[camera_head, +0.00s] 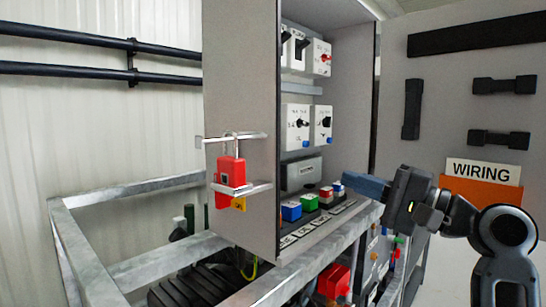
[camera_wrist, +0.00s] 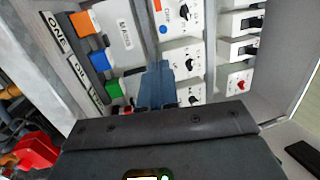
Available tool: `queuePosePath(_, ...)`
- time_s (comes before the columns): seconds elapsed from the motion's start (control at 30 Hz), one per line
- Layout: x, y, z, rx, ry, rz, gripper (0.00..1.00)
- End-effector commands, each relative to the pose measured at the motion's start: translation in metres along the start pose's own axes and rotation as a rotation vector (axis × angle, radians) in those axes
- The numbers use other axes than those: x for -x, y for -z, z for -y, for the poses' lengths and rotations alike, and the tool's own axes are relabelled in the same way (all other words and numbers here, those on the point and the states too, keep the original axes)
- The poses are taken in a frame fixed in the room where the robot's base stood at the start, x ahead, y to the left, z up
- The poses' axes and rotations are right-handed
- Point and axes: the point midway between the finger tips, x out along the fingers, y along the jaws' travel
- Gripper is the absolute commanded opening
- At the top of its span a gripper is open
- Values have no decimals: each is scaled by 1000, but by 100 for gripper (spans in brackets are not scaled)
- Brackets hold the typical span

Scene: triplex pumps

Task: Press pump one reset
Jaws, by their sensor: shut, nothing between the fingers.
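A row of coloured push buttons sits on a ledge in the open cabinet. In the wrist view an orange button (camera_wrist: 80,22) is beside a label reading ONE (camera_wrist: 56,31); blue (camera_wrist: 93,60) and green (camera_wrist: 114,88) follow. I cannot read a reset label. My gripper (camera_head: 350,183) has shut, blue-grey fingers at the right end of the row; they show in the wrist view (camera_wrist: 156,72). Contact with a button cannot be told.
Switch boxes (camera_head: 297,127) line the cabinet above the buttons. A metal frame rail (camera_head: 300,262) runs in front. A WIRING sign (camera_head: 482,171) hangs on the right door.

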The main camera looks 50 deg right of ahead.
Motion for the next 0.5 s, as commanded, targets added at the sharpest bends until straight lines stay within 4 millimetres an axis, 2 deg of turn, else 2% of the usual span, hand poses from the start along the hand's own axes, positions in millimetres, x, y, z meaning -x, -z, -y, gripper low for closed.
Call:
queuePosePath(0.13, 2, 1, 7, -1, 3, 12, 0)
queuePosePath(0.5, 0, 1, 7, -2, 3, 14, 0)
